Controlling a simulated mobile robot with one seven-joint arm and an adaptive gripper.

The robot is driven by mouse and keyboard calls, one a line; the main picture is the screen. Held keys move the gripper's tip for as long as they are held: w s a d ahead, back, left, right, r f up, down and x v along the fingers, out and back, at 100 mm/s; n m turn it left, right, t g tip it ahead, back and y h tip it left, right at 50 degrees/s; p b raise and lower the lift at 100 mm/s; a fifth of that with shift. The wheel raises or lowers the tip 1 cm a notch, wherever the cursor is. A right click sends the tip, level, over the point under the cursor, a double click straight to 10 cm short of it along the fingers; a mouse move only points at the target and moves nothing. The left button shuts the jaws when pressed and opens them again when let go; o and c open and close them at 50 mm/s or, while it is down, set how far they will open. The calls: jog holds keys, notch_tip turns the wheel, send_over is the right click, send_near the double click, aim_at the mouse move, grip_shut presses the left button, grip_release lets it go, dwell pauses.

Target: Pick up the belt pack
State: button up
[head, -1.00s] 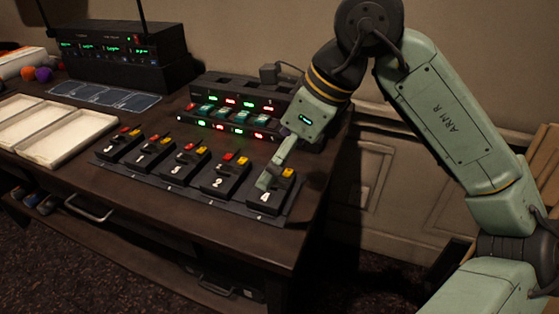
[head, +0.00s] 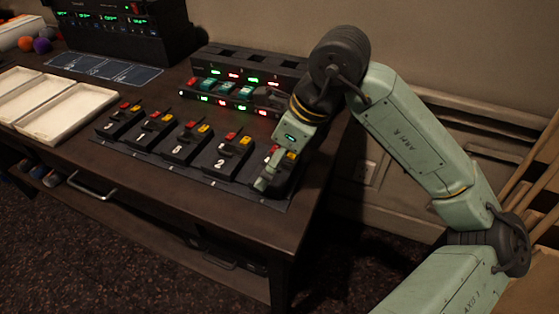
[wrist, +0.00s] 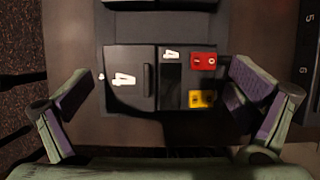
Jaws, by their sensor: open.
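A black belt pack marked 4 (wrist: 130,85) lies in the middle of the wrist view, with a red part and a yellow part at its right side. In the wrist view my gripper (wrist: 165,90) is open, one finger on each side of the pack. I see gaps between the fingers and the pack; how deep the fingertips reach is unclear.
Several similar packs, one marked 2 (head: 224,160), stand left of my gripper on a dark strip (head: 208,180). A rack with lit red and green displays (head: 240,58) stands behind. White trays (head: 62,112) lie at the left. The desk's right edge is close.

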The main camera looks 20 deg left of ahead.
jog(key=shift+a+f, duration=0.25)
jog(key=shift+f, duration=0.35)
jog(key=shift+c, duration=0.5)
jog(key=c, duration=0.8)
jog(key=shift+r, duration=0.1)
jog(key=shift+c, duration=0.2)
